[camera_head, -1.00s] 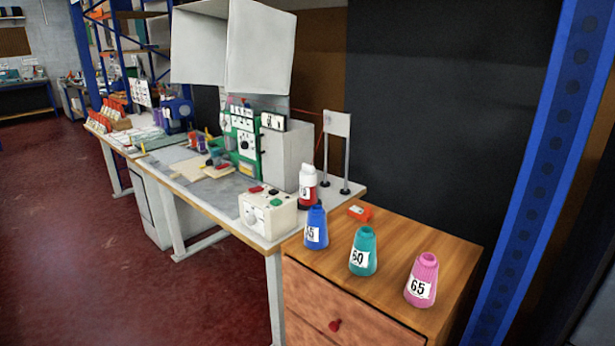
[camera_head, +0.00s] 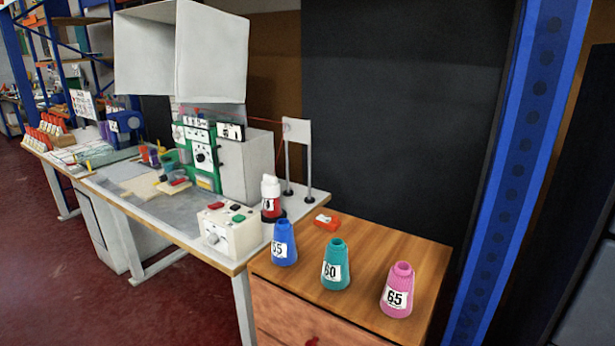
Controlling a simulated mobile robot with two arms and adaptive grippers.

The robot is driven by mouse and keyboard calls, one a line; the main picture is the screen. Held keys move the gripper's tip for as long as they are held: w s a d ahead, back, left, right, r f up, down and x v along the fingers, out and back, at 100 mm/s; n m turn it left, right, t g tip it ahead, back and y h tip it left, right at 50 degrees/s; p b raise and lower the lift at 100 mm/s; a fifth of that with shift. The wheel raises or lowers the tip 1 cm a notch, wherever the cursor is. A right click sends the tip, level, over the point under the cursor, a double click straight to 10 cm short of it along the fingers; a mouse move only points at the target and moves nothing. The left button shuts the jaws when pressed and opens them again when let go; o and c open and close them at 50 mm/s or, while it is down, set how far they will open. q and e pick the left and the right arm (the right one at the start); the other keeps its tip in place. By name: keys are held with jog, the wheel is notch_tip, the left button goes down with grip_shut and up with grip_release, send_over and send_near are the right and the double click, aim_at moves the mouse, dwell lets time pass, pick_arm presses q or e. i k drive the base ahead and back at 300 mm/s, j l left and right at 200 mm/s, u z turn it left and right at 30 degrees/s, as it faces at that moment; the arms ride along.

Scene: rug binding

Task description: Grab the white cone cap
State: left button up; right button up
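A white cap (camera_head: 270,187) sits on top of a red cone (camera_head: 271,209) with a white label, which stands upright on a dark base at the right end of the grey workbench. The cap's lower edge is too small to make out clearly. Neither of my grippers shows in the head view.
On the wooden cabinet (camera_head: 376,260) stand a blue cone (camera_head: 284,243), a teal cone (camera_head: 336,265) and a pink cone (camera_head: 397,291), beside a small orange object (camera_head: 326,222). A cream control box (camera_head: 231,231) stands left of the red cone. Open floor (camera_head: 50,280) lies at left.

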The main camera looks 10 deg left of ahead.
aim_at(270, 186)
jog(key=i+j+z, duration=0.1)
jog(key=j, duration=0.25)
jog(key=i+j+z, duration=0.15)
jog(key=j, duration=0.2)
jog(key=i+j+z, duration=0.1)
jog(key=j, duration=0.25)
jog(key=i+j+z, duration=0.1)
jog(key=j, duration=0.3)
jog(key=i+j+z, duration=0.1)
jog(key=j, duration=0.3)
jog(key=i, duration=0.1)
